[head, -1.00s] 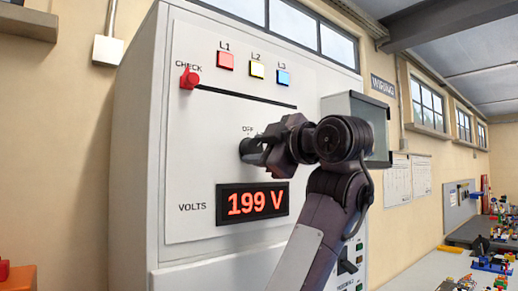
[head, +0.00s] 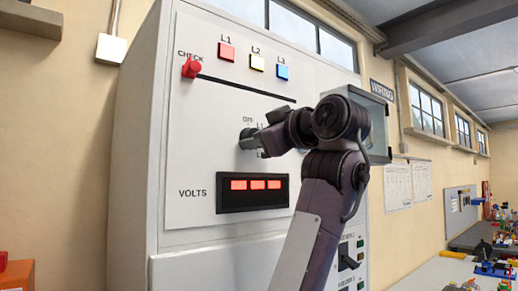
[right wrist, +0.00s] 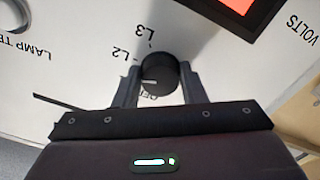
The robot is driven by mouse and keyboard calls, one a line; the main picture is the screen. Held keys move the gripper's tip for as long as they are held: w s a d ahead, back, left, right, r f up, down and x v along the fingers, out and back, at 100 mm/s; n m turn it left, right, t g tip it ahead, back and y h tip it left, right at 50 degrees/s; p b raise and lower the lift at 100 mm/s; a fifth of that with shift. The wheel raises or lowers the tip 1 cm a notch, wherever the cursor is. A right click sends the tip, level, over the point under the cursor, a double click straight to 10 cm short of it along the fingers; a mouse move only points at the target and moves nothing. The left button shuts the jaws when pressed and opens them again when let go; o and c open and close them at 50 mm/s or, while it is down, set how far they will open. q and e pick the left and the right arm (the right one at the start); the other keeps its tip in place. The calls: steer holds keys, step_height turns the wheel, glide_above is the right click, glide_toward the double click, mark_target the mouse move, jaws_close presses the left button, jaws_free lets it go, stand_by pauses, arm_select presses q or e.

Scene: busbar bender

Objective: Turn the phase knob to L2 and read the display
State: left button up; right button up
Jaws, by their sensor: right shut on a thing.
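The black phase knob (head: 247,139) sits on the white panel above the display, mostly covered by my right gripper (head: 258,142) in the head view. In the right wrist view my right gripper (right wrist: 159,74) is shut on the knob (right wrist: 160,66), one finger on each side. A white mark on the knob points left in that view, below the L2 label (right wrist: 120,53); which position it meets is hidden by a finger. L3 (right wrist: 149,30) is clear and OFF is partly covered. The VOLTS display (head: 254,193) shows three red blocks with no readable digits. My left gripper is out of view.
A glass-fronted box (head: 372,122) juts out at right. A cluttered bench (head: 440,278) lies further right.

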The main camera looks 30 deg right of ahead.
steer(key=shift+m+b, duration=0.7)
steer(key=shift+m, duration=0.9)
steer(key=o, duration=1)
steer(key=shift+a, duration=0.1)
